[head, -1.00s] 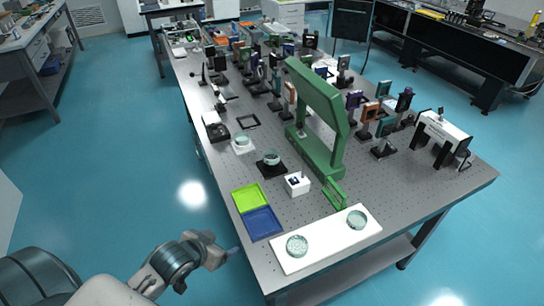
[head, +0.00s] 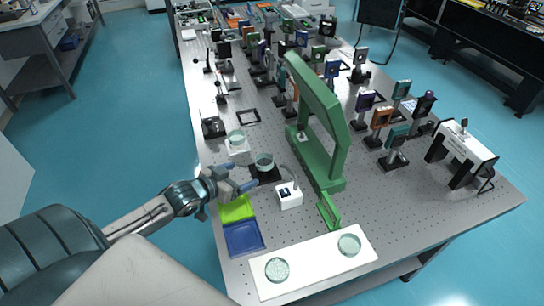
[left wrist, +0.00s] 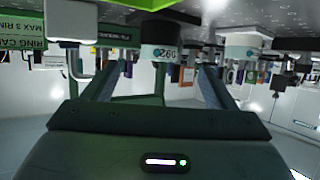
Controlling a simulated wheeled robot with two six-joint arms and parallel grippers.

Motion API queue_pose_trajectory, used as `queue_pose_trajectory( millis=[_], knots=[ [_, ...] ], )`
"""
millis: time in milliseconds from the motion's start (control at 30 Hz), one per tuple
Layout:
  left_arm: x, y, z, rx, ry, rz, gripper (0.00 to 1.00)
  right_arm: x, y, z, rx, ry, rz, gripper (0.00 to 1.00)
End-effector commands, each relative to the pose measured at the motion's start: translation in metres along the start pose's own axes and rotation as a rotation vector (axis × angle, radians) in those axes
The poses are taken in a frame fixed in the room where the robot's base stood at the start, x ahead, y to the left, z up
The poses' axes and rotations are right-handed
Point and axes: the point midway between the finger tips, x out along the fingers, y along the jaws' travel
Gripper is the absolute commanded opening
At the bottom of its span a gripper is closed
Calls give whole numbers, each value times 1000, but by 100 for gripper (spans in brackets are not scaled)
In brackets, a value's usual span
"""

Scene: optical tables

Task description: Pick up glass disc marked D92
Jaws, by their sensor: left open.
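In the head view a pale glass disc (head: 264,162) sits on a black square base left of the green arch. In the left wrist view, which is upside down, this disc (left wrist: 160,53) shows a dark label that seems to read D92. A second pale disc (head: 237,137) sits on a white base behind it and also shows in the left wrist view (left wrist: 241,47). My left gripper (head: 240,178) is open and empty, just left of and in front of the black base. Its fingers (left wrist: 160,72) point toward the labelled disc, apart from it. My right gripper is not in view.
A white box (head: 289,197) stands right of the gripper. A green tray (head: 237,208) and a blue tray (head: 243,238) lie below it. A white board (head: 313,260) carries two round glass dishes. The green arch (head: 326,120) stands tall to the right.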

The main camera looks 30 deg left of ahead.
Motion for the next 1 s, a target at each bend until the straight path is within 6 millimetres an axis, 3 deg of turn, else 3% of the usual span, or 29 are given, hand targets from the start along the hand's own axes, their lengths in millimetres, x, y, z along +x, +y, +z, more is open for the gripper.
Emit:
queue_pose_trajectory(
  millis=[200,300,433,700,833,1000],
  knots=[
    [32,0,-1,-6,3,-1,79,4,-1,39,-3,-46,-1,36],
    [42,1,-1,-4,1,0,79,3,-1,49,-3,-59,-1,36],
    [48,1,-3,-1,1,2,79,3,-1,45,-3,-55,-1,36],
    [76,1,-22,-5,3,1,79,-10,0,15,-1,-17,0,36],
    [92,1,-20,-4,0,2,79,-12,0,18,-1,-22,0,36],
    [99,1,-19,0,-1,3,79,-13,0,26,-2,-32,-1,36]
  ],
)
